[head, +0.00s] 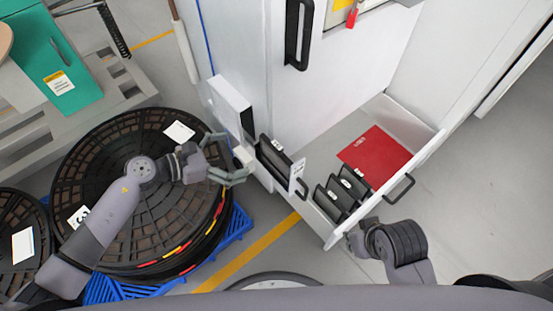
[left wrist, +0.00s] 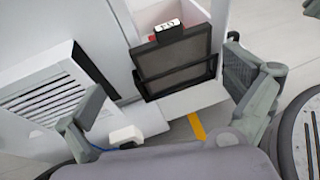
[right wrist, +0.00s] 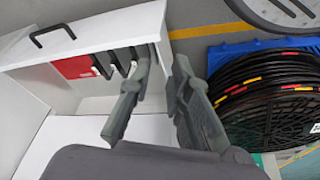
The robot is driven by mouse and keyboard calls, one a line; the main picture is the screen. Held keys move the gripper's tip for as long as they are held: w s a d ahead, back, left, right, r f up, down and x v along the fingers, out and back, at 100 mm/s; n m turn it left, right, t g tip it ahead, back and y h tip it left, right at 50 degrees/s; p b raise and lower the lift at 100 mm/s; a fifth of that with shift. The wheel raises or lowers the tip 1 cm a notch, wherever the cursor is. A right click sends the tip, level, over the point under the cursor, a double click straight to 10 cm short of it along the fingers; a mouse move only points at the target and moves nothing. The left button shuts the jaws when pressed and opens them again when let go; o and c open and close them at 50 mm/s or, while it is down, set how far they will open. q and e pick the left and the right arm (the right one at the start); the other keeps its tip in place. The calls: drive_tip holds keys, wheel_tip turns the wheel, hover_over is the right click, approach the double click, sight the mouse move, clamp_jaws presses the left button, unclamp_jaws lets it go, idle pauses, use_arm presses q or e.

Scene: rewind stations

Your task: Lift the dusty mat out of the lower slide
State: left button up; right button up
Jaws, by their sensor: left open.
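A dark framed mat (head: 273,163) with greyish mesh stands upright in a black holder at the cabinet's lower left corner. In the left wrist view the mat (left wrist: 175,66) has a black grip with a white label on top, and the holder (left wrist: 182,88) covers its lower part. My left gripper (head: 240,165) is open and empty, left of the mat in the head view. In the left wrist view its fingers are wide apart, with the mat beyond them. My right gripper (right wrist: 164,60) is empty, its fingers apart, near the drawer's front wall.
An open white drawer (head: 418,158) holds a red sheet (head: 375,156) and several black framed pieces (head: 343,192). A white louvred box (left wrist: 48,98) sits beside the mat. Large black reels (head: 110,170) lie on a blue pallet (head: 237,228) at left. Floor at right is clear.

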sight(270, 143)
use_arm(q)
drive_tip(key=x, duration=0.6)
drive_tip(key=r+x, duration=0.1)
drive_tip(key=x, duration=0.2)
drive_tip(key=shift+w+d+f+b, duration=0.15)
drive_tip(key=shift+w+d+b, duration=0.15)
drive_tip(key=shift+d+b, duration=0.1)
drive_tip(key=shift+d+f, duration=0.1)
use_arm(e)
drive_tip(key=shift+v, duration=1.1)
use_arm(q)
drive_tip(key=shift+c, duration=0.4)
drive_tip(key=c, duration=1.5)
use_arm(e)
drive_tip(key=shift+f, duration=0.1)
